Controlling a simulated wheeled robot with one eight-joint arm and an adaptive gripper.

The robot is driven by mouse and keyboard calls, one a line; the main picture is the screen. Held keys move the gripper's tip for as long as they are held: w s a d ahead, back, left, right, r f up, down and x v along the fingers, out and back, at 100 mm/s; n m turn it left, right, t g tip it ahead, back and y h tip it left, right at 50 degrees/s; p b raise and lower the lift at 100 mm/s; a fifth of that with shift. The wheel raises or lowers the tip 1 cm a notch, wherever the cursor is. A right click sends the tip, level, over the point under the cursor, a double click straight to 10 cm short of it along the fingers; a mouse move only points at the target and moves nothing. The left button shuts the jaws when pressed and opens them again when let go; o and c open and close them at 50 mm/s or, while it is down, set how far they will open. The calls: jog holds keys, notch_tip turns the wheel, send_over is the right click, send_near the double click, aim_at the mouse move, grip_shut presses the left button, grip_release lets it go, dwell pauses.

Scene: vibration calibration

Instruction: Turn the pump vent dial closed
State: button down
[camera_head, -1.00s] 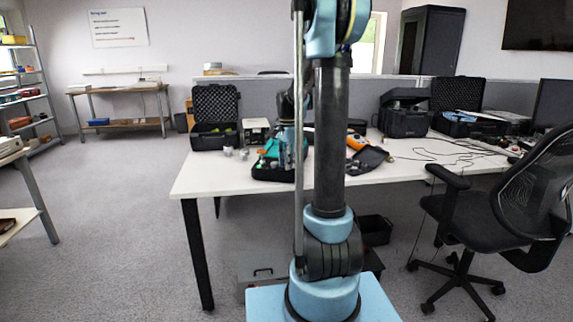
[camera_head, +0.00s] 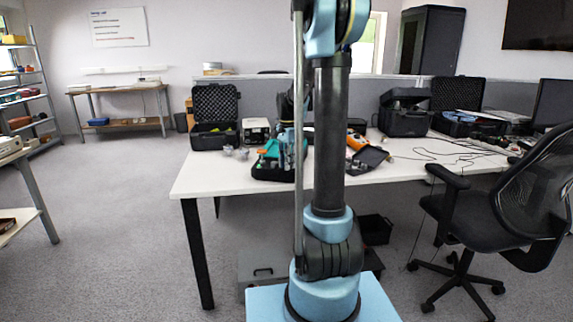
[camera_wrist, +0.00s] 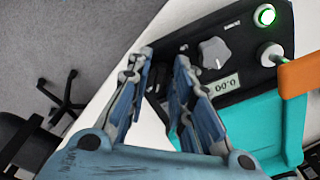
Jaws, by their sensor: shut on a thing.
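The pump's dark control panel (camera_wrist: 240,45) lies at the upper right of the wrist view, beside a teal surface (camera_wrist: 265,125). A grey pointed dial (camera_wrist: 213,52) stands on the panel, above a small display (camera_wrist: 222,87). My gripper (camera_wrist: 163,58) is left of the dial, with its two fingers reaching over the panel's left edge. A gap shows between the fingers, and the dial appears outside it. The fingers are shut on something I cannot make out. In the head view, my gripper (camera_head: 286,148) is low over the black and teal kit, partly hidden by my arm.
A green-lit button (camera_wrist: 264,15) and a pale knob (camera_wrist: 268,54) sit on the panel's right side, near an orange part (camera_wrist: 300,75). The white table (camera_head: 210,178) is clear at its front left. An open black case (camera_head: 214,118) stands behind. A chair (camera_head: 500,210) is at right.

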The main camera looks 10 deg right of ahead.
jog(key=n, duration=0.8)
jog(key=shift+d+n, duration=0.1)
jog(key=shift+n, duration=0.2)
jog(key=n, duration=0.4)
jog(key=shift+d+n, duration=0.1)
jog(key=shift+n, duration=2)
jog(key=shift+d, duration=0.1)
jog(key=c, duration=1.7)
grip_release()
jog(key=shift+r, duration=0.1)
notch_tip(320, 180, up, 12)
